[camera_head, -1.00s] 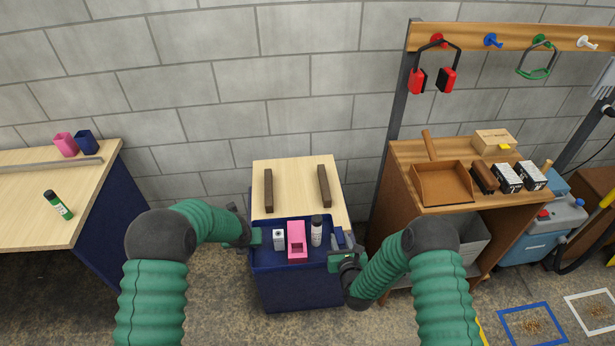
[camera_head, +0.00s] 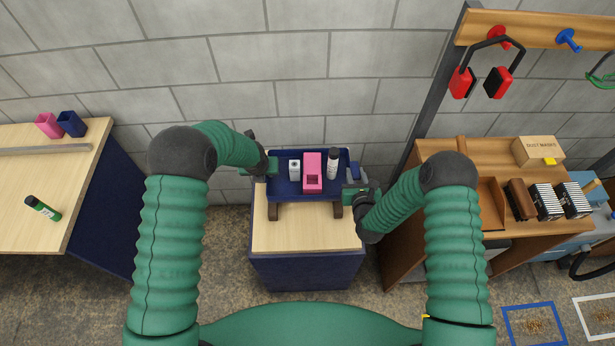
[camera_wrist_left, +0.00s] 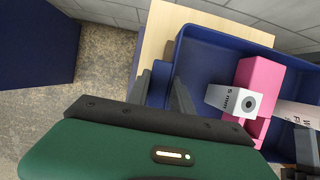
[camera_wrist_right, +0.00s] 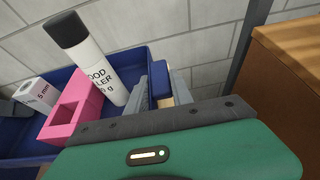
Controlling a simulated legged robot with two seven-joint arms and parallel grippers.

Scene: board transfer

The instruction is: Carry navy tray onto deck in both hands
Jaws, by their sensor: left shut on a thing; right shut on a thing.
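The navy tray (camera_head: 285,188) is level over the back part of the wooden deck (camera_head: 305,236), above two dark rails (camera_head: 273,210). I cannot tell whether it touches the rails. It carries a small white box (camera_head: 294,169), a pink open box (camera_head: 313,174) and a white bottle with a dark cap (camera_head: 332,165), all upright. My left gripper (camera_head: 270,167) is shut on the tray's left side; the left wrist view shows its fingers (camera_wrist_left: 170,88) there. My right gripper (camera_head: 352,187) is shut on the right side, with its fingers (camera_wrist_right: 160,85) beside the bottle.
A brown workbench (camera_head: 463,240) stands close on the right, with boxes on top. A block wall (camera_head: 250,75) is close behind the deck. The deck's front half is bare.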

